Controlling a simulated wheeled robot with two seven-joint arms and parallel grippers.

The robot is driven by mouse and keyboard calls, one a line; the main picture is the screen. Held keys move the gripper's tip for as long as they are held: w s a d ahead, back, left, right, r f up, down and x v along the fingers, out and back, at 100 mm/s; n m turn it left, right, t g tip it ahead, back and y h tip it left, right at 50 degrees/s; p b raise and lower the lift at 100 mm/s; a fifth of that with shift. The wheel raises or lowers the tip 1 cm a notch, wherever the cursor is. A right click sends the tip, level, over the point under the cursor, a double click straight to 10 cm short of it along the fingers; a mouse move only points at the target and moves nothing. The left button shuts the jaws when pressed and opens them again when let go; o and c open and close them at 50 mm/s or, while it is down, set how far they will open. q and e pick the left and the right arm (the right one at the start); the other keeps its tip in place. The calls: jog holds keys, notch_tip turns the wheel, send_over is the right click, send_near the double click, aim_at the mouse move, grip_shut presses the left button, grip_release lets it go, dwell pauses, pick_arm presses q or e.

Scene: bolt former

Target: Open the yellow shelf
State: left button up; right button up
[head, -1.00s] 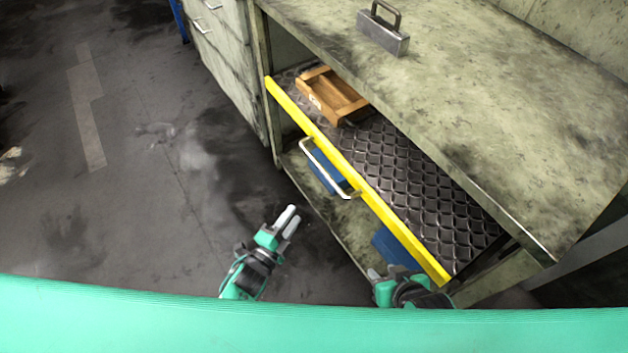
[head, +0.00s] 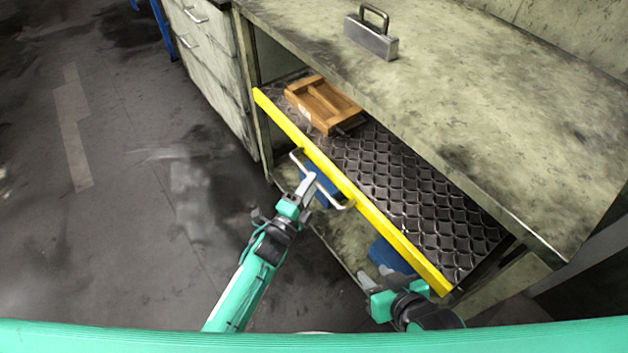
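The yellow-fronted shelf (head: 375,219) is a pull-out with a dark diamond-plate surface (head: 415,195) under the workbench top. It stands partly pulled out, with its plate showing. A light metal bar handle (head: 342,207) is fixed to the yellow front. My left gripper (head: 309,180) is at the handle, its light fingers overlapping the handle's upper left part. I cannot tell whether the fingers are around the bar or only in front of it. My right gripper (head: 368,277) is low, near the right end of the yellow front, apart from the handle. Its fingers look slightly apart.
A wooden tray (head: 322,105) lies on the shelf plate. A grey metal block with a handle (head: 371,40) stands on the bench top (head: 470,90). Blue bins (head: 390,256) sit below the shelf. A drawer cabinet (head: 208,60) stands at the left. The floor at left is clear.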

pick_arm(q)
jog(key=shift+x, duration=1.15)
grip_shut()
jog(key=shift+a, duration=0.1)
